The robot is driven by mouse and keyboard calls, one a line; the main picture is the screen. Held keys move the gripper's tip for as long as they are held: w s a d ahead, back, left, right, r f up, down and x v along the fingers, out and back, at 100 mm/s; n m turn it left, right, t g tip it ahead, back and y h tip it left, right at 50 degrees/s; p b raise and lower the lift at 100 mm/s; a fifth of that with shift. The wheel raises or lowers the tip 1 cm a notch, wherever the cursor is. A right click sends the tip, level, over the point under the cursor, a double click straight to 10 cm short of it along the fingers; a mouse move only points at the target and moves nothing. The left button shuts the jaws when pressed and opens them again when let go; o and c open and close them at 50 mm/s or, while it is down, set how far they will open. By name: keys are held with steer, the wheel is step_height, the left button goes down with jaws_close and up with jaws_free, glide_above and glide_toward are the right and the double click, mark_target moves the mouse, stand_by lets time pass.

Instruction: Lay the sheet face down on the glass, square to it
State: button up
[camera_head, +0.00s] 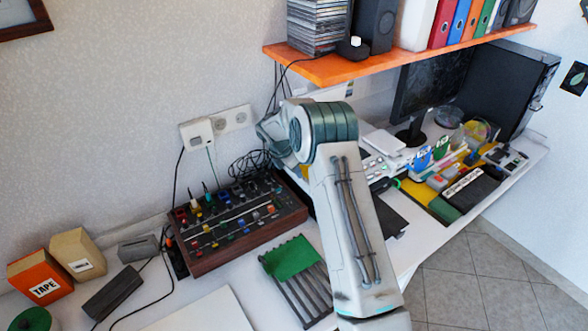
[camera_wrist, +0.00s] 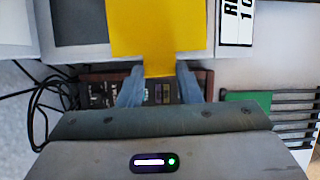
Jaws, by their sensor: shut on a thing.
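The sheet is a plain yellow piece (camera_wrist: 160,28) in the wrist view. My gripper (camera_wrist: 160,78) is shut on its near, narrower end, with a finger on each side. The wide part reaches away from the fingers over a flat grey panel (camera_wrist: 80,22) with a pale border. This panel looks like the glass, but the sheet covers part of it and I cannot tell whether they touch. The sheet's edges look roughly in line with the panel's border. In the head view my arm hides the gripper and most of that area.
A mixer with knobs (camera_head: 235,222) stands left of my arm. A slatted rack (camera_head: 300,285) with a green piece (camera_head: 291,257) lies in front. An orange shelf (camera_head: 370,62) hangs above the desk. Black cables (camera_wrist: 38,105) lie at left. A monitor (camera_head: 432,85) stands at right.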

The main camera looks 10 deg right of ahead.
steer(key=shift+f, duration=0.45)
steer(key=o, duration=1)
steer(key=shift+o, duration=0.2)
steer(key=b+v, duration=0.3)
steer(key=v, duration=1.1)
steer(key=s+d+r+m, duration=0.2)
steer(key=s+r+m, duration=0.3)
steer(key=s+r, duration=0.25)
steer(key=s+d+m+y, duration=0.1)
steer(key=s+m+y, duration=0.1)
steer(key=s+m, duration=0.7)
steer(key=s+d+m+t+y, duration=0.1)
steer(key=s+m, duration=0.8)
steer(key=s, duration=1.4)
steer(key=shift+s+d+f+y, duration=0.4)
steer(key=shift+y, duration=0.2)
